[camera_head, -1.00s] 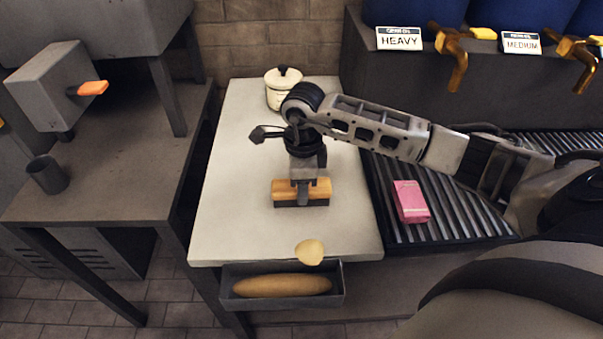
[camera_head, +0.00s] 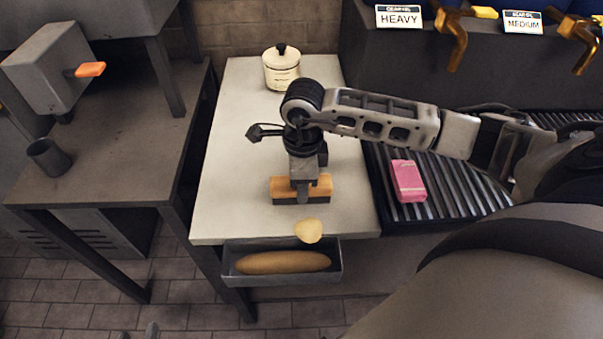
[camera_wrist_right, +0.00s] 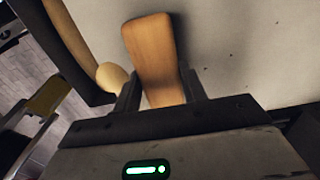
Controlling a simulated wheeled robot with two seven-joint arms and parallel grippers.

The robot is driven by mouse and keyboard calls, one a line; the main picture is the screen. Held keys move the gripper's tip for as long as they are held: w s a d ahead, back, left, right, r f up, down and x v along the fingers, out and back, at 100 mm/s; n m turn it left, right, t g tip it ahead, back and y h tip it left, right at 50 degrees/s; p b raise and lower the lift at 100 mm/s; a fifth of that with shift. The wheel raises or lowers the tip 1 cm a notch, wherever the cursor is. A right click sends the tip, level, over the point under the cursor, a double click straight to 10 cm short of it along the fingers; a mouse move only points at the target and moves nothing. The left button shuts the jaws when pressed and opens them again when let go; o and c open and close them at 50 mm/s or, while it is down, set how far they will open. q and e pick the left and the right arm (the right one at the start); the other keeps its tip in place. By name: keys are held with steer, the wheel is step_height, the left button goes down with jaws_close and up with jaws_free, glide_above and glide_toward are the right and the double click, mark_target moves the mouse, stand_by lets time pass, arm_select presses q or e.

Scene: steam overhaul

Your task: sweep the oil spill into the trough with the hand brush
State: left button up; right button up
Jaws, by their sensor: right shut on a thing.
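My right gripper (camera_head: 302,190) is shut on the wooden hand brush (camera_head: 319,187), held low over the pale tabletop (camera_head: 230,180) with its dark bristles facing down. In the right wrist view, the brush's wooden back (camera_wrist_right: 150,50) sits between the fingers. A small tan oil patch (camera_head: 308,231) lies at the table's near edge, just in front of the brush and apart from it. The grey trough (camera_head: 340,268) hangs below that edge, with a long tan mass (camera_head: 283,262) in it. Two grey tips of my left gripper (camera_head: 138,331) show apart at the bottom edge, mostly cut off.
A cream lidded pot (camera_head: 281,70) stands at the table's back. A pink packet (camera_head: 408,181) lies on the ribbed rack (camera_head: 455,190) to the right. A dark bench (camera_head: 110,150) with a cup (camera_head: 48,158) stands left across a gap. The tabletop left of the brush is clear.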

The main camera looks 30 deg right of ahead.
steer(key=shift+s+a, duration=0.45)
steer(key=shift+s, duration=0.3)
steer(key=shift+s+a, duration=0.4)
steer(key=shift+s, duration=0.3)
steer(key=shift+s+a, duration=0.45)
steer(key=shift+s, duration=0.3)
steer(key=shift+s+a+f, duration=0.1)
steer(key=shift+s+a, duration=0.35)
steer(key=shift+s, duration=0.3)
steer(key=shift+p, duration=0.3)
step_height(320, 180, up, 7)
steer(key=p, duration=0.4)
